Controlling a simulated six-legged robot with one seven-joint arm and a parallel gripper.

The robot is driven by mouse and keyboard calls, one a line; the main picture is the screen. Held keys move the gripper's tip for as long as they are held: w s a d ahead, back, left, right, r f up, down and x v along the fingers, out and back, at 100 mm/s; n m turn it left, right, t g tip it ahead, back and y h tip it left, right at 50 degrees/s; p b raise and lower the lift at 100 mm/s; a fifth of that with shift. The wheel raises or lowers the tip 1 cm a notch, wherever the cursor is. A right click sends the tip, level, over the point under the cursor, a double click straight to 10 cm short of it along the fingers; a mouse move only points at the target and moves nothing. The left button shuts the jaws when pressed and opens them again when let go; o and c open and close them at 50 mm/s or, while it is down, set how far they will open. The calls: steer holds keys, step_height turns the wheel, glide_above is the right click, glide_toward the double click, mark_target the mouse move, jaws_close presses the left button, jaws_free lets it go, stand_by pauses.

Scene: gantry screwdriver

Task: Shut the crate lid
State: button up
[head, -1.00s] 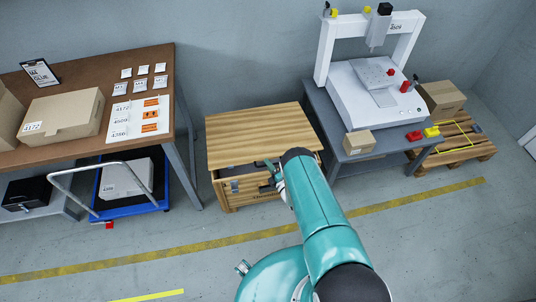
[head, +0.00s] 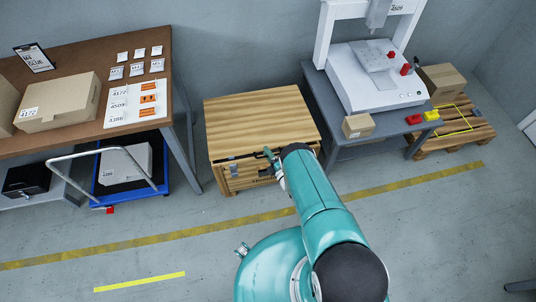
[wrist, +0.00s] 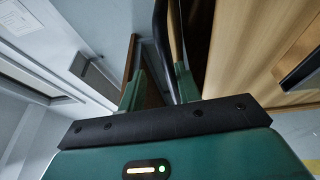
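The wooden crate (head: 238,180) stands on the floor in the middle of the head view. Its planked lid (head: 260,115) lies over the top, nearly level, with a narrow dark gap under its front edge. My gripper (head: 272,160) is at the crate's front, by the lid's front edge, partly hidden by my arm. In the wrist view my gripper (wrist: 160,80) has its two green fingers apart. A dark bar (wrist: 162,35) runs between them, close to the right finger; I cannot tell whether they touch. The crate's wood (wrist: 250,45) fills the right of that view.
A brown workbench (head: 100,60) with a carton is at left, above a blue trolley (head: 105,195). A grey table (head: 370,140) with a white gantry machine (head: 375,80) is close on the crate's right. A pallet (head: 465,135) stands beyond. Floor in front is clear.

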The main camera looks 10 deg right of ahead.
steer(key=shift+r, duration=0.1)
steer(key=v, duration=1.3)
steer(key=shift+s, duration=0.4)
steer(key=shift+w+d, duration=0.1)
